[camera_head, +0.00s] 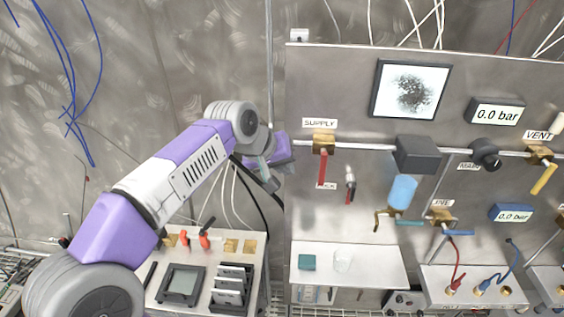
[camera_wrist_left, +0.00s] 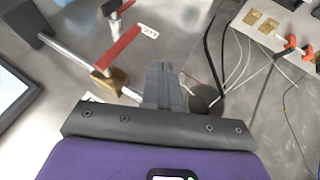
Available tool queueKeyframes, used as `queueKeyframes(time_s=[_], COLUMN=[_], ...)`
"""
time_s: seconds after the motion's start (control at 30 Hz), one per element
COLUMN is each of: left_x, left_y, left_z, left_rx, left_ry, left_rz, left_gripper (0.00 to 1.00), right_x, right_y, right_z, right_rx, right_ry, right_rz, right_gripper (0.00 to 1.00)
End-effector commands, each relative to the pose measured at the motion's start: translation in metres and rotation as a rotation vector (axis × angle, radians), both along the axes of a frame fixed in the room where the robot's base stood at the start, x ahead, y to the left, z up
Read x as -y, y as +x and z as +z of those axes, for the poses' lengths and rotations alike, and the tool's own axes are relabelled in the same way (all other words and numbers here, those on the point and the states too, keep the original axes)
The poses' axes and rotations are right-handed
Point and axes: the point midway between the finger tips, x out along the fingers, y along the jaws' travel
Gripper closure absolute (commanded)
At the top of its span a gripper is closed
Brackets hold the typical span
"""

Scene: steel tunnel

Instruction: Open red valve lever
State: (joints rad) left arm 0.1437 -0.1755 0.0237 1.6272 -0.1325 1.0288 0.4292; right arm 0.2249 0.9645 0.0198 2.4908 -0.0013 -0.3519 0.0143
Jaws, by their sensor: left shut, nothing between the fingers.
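The red valve lever (camera_head: 322,168) hangs straight down from a brass valve (camera_head: 323,143) on the pipe below the SUPPLY label. In the left wrist view the red lever (camera_wrist_left: 122,47) and its brass valve (camera_wrist_left: 108,80) lie to the left of my fingers. My left gripper (camera_head: 271,182) is shut and empty, left of the lever at the panel's left edge. Its closed fingers (camera_wrist_left: 163,80) show in the left wrist view, apart from the lever. A label behind the lever's lower end is partly covered. My right gripper is not in view.
A small red-tipped fitting (camera_head: 350,185) hangs right of the lever. A dark box (camera_head: 415,154) sits on the pipe further right. A white shelf (camera_head: 380,262) juts out below. Cables hang behind my left gripper. A bench with a screen device (camera_head: 182,284) stands at lower left.

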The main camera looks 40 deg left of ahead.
Motion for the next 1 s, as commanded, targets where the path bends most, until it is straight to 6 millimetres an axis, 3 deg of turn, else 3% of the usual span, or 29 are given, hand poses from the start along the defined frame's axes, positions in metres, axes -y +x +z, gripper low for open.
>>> queueKeyframes(time_s=[0.23,0.5,1.0], left_x=[0.005,0.030,0.035], left_y=[0.031,0.054,0.057], left_z=[-0.044,-0.039,-0.040], left_rx=[-0.004,0.000,0.002], left_ry=[-0.001,0.000,-0.003], left_rz=[0.000,0.000,-0.002], left_gripper=[1.00,1.00,1.00], right_x=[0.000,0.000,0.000], right_y=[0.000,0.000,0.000], right_z=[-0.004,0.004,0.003], right_rx=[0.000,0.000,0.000], right_ry=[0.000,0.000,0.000], right_rz=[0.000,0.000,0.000], right_gripper=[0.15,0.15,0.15])
